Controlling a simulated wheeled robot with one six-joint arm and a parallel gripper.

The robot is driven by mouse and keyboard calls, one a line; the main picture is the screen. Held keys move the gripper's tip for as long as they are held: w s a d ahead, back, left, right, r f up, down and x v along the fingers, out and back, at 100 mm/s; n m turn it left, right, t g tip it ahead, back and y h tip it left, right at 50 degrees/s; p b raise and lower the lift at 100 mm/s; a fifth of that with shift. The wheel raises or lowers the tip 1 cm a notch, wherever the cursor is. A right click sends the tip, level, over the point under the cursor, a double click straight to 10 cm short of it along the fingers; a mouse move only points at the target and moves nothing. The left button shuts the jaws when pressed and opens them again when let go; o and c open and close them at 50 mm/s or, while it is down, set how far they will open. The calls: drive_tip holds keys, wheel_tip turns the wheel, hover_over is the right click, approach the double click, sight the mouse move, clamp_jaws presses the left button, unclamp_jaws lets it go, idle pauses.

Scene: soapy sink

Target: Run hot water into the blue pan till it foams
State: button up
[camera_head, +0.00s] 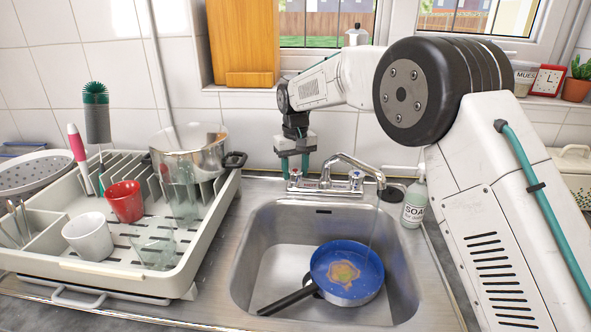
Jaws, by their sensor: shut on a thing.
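The blue pan (369,292) rests in the sink, its black handle (288,301) pointing to the lower left. An orange-yellow patch lies on the pan's inside, and I see no clear foam. The tap (345,162) reaches over the sink, and a thin stream of water (371,228) falls from its spout into the pan. My gripper (295,169) points down behind the sink and is shut on the left tap handle (295,178), which its teal fingers partly hide. The right tap handle (356,178) is free.
A soap bottle (414,204) stands right of the sink. The dish rack (120,287) at left holds a red cup (125,201), a white cup (88,237), glasses and a steel pot (190,152). The sink's left side (262,262) is clear.

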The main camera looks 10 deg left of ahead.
sight(295, 171)
drive_tip(key=shift+n, duration=1.4)
drive_tip(key=o, duration=1)
drive_tip(key=shift+r, duration=3.9)
